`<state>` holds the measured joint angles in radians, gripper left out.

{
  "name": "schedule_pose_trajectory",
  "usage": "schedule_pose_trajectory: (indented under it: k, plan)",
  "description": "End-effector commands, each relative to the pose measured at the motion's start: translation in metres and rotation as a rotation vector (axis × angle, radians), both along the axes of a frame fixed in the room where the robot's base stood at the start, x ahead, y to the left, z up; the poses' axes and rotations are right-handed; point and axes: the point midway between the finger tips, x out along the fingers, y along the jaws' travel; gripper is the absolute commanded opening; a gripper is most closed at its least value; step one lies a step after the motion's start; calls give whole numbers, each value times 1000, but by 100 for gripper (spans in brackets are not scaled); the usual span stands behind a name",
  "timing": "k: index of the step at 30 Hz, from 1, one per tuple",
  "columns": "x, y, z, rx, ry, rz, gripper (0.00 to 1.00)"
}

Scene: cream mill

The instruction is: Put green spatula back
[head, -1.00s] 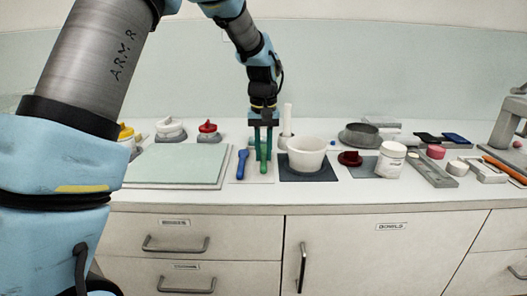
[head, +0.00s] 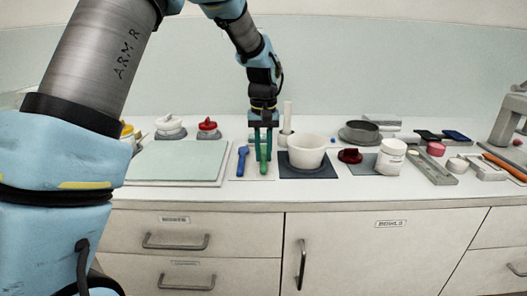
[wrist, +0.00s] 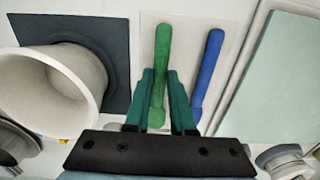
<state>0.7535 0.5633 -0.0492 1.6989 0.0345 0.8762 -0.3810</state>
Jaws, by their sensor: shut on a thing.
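The green spatula (wrist: 160,66) lies along a pale mat (wrist: 185,50), its near end between the fingers of my gripper (wrist: 157,100). My gripper is shut on it, and in the wrist view the spatula appears at or just above the mat. In the head view the spatula (head: 264,168) is partly hidden behind the fingers of my gripper (head: 262,150). A blue spatula (wrist: 209,62) lies parallel to it on the same mat, and it also shows in the head view (head: 242,160).
A white bowl (head: 306,152) stands on a dark mat (head: 308,175) just right of the spatulas. A pale green board (head: 178,162) lies to the left. Red-lidded and white-lidded containers stand behind. A white jar (head: 391,156) and a dark red item (head: 349,156) are farther right.

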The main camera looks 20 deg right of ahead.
Motion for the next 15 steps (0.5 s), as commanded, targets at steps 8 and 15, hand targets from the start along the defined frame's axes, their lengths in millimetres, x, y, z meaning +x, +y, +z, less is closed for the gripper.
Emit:
schedule_pose_trajectory:
  k: [8, 15]
  plan:
    - [0, 0, -3, 0, 0, 0, 0]
    - [0, 0, -3, 0, 0, 0, 41]
